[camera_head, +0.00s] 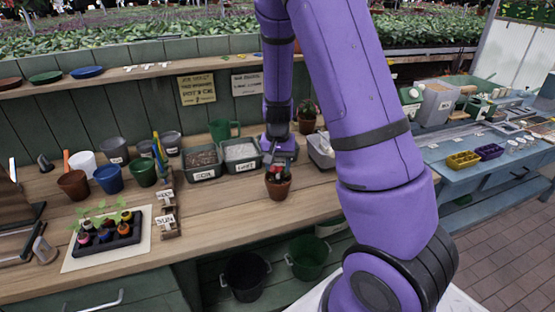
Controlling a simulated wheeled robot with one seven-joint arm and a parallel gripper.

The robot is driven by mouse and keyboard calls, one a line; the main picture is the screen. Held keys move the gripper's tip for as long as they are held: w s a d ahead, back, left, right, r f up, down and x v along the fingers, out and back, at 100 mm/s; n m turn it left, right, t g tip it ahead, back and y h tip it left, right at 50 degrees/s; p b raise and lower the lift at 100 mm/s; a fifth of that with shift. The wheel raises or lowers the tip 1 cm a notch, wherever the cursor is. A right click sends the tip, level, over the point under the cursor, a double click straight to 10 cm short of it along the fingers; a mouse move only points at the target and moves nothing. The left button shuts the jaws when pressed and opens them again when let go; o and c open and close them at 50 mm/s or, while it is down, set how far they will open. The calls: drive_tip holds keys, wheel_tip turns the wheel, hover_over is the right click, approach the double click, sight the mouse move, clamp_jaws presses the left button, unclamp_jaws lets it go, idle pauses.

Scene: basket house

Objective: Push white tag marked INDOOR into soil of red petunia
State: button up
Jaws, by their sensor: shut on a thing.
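The red petunia (278,170) stands in a small terracotta pot (278,189) near the front edge of the wooden bench. My gripper (280,163) points down right over the petunia, at its blooms. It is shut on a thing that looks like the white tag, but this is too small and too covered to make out. The word INDOOR cannot be read. The soil in the pot is mostly hidden by the flower and the gripper. Other white tags, one reading SUN (164,222), stand in a wooden rack left of the pot.
A black seedling tray (108,244) and several coloured pots are further left. A cactus pot (306,126) stands behind. Bare bench lies between rack and petunia.

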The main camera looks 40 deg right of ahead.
sight(278, 176)
drive_tip(key=shift+f, duration=2.45)
drive_tip(key=o, duration=1)
wheel_tip(278, 176, up, 11)
drive_tip(key=shift+f, duration=0.1)
